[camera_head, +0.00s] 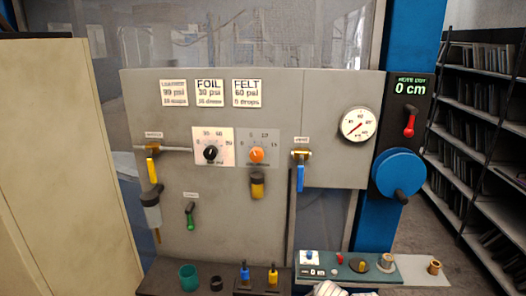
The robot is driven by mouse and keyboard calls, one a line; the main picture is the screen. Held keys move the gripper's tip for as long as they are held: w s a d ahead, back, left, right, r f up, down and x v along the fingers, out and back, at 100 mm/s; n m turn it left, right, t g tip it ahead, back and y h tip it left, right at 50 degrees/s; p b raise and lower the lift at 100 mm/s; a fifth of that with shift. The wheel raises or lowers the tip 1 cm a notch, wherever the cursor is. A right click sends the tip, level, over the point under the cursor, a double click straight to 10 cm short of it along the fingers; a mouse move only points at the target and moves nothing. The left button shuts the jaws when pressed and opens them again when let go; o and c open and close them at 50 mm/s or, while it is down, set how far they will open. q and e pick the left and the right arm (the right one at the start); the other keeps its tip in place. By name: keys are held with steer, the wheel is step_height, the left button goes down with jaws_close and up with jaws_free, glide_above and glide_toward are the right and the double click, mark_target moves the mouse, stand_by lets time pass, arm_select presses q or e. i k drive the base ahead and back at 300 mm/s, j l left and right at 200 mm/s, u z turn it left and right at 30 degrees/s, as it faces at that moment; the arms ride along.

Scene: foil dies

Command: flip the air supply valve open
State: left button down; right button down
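The grey panel (225,220) carries two lever valves. The left valve has a yellow lever (152,170) hanging straight down, across a horizontal pipe (178,149). The other valve, right of the panel's middle, has a blue lever (300,178), also hanging down. Each has a small label above it, too small to read, so I cannot tell by name which is the air supply valve. The pressure gauge (358,125) is at the upper right.
Black (210,153) and orange (256,154) knobs, a green lever (190,215) and a blue wheel (398,172) project around the valves. Cups and small bottles stand on the dark ledge (170,283) below. A beige cabinet (60,170) stands at left.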

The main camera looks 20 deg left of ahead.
mark_target(150, 162)
steer(key=u, duration=1.6)
